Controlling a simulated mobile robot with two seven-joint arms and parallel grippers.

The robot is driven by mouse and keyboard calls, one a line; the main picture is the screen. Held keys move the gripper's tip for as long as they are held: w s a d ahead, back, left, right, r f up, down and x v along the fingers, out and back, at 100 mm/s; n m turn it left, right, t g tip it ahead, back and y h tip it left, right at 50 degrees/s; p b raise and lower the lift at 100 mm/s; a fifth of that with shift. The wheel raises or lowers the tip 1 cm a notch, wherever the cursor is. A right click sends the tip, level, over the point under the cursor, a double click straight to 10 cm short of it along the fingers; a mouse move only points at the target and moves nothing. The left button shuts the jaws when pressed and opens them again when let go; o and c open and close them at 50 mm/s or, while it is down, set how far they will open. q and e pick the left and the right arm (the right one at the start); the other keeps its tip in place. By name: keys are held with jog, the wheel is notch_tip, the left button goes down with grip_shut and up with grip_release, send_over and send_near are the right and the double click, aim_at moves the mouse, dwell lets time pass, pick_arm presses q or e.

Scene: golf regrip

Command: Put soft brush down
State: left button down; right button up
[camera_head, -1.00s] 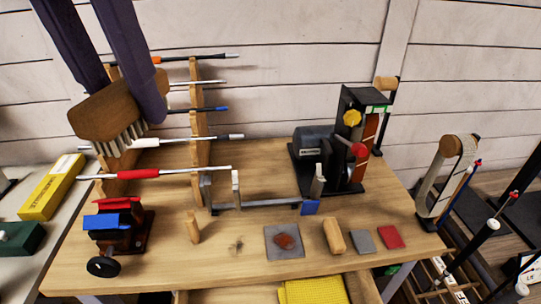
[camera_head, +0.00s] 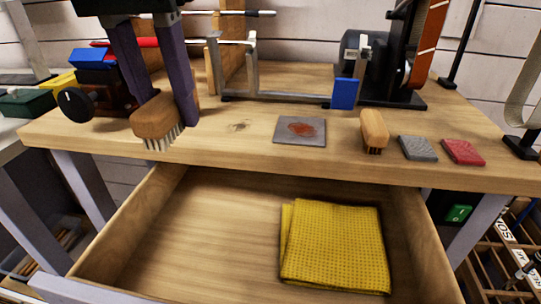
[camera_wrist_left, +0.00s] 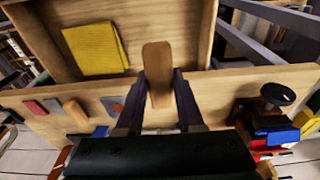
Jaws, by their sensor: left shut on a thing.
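The soft brush (camera_head: 157,117) has a wooden back and pale bristles pointing down. My left gripper (camera_head: 167,112) is shut on its wooden back, with a dark purple finger on each side. The brush hangs at the front left edge of the workbench; I cannot tell whether its bristles touch the top. In the left wrist view the brush back (camera_wrist_left: 157,72) sits between the fingers (camera_wrist_left: 158,98), and its far end overlaps the open drawer. My right gripper is in neither view.
A second wooden brush (camera_head: 374,128), a grey plate with a reddish patch (camera_head: 300,130), a grey pad (camera_head: 417,148) and a red pad (camera_head: 463,152) lie along the bench front. The open drawer (camera_head: 215,235) holds a folded yellow cloth (camera_head: 335,245). A vise (camera_head: 95,88) stands at left.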

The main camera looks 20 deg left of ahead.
pick_arm(q)
jog(key=shift+f, duration=0.65)
jog(key=b, duration=0.5)
send_over(205, 251)
jog(key=f, duration=1.5)
jog(key=shift+s+d+f, duration=0.1)
jog(key=shift+s+f, duration=0.15)
notch_tip(205, 251, down, 4)
jog(key=shift+f+b, duration=0.15)
jog(key=shift+b, duration=0.7)
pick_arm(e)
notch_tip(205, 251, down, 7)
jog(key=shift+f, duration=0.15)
pick_arm(q)
jog(key=c, duration=0.5)
grip_release()
jog(key=shift+f, duration=0.1)
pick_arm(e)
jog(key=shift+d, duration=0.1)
